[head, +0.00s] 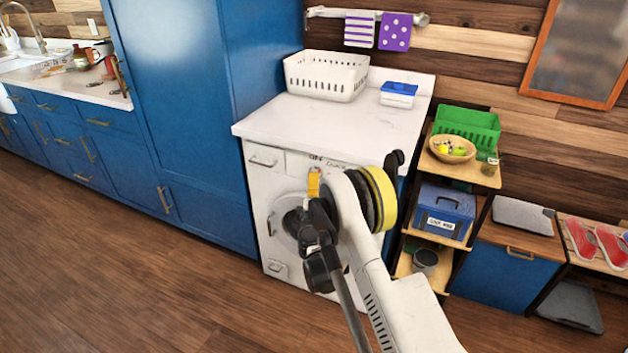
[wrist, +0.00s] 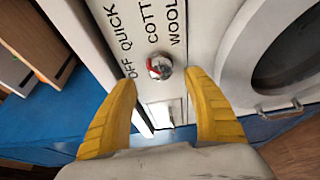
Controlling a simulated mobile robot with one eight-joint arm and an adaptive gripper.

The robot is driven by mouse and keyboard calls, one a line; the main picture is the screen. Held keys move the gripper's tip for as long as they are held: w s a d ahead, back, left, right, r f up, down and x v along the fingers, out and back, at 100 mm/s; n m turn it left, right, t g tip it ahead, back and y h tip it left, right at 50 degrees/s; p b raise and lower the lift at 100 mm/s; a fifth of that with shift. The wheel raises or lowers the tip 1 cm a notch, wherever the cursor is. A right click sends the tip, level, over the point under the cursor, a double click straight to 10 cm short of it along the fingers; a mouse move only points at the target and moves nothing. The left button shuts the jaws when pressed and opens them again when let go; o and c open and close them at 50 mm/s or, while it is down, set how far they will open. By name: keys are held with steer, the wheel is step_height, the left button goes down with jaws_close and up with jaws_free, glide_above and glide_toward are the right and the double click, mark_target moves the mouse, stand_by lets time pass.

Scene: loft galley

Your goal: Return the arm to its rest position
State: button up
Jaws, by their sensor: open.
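My gripper (wrist: 165,105) shows in the wrist view with its two yellow fingers apart and nothing between them. Ahead of the gap is the washing machine's dial (wrist: 159,67), a round silver knob with a red mark. It sits beside the words OFF, QUICK, COTT and WOOL, and the fingers look apart from it. In the head view my arm reaches up from the bottom right. A yellow finger (head: 314,182) shows in front of the white washing machine (head: 258,205). The arm hides much of the machine's front and the dial.
A white counter (head: 330,125) above the machine holds a white basket (head: 326,76) and a blue-lidded box (head: 398,95). A shelf unit (head: 468,172) stands close on the right. A tall blue cabinet (head: 190,110) stands left. The wooden floor (head: 150,290) at front left is clear.

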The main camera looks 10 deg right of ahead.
steer(key=shift+s+a, duration=0.15)
steer(key=shift+s, duration=0.4)
steer(key=s+d+r+m+g+h, duration=0.15)
steer(key=s+d+r+m, duration=0.25)
steer(key=r, duration=0.5)
steer(key=s+d+r+m+g, duration=0.3)
steer(key=s+r+m, duration=0.15)
steer(key=r, duration=0.55)
steer(key=s+d+r+m+g, duration=0.1)
steer(key=s+r+m+g, duration=0.15)
steer(key=s, duration=0.45)
steer(key=s+a+f+m+g+y, duration=0.1)
steer(key=s+a+m+y, duration=0.1)
steer(key=s, duration=1.3)
steer(key=s+a+f+m+g+y, duration=0.2)
steer(key=s+a+y, duration=0.1)
steer(key=s, duration=1.3)
steer(key=shift+s+a+g, duration=0.2)
steer(key=shift+a+g, duration=0.1)
steer(key=shift+a, duration=0.4)
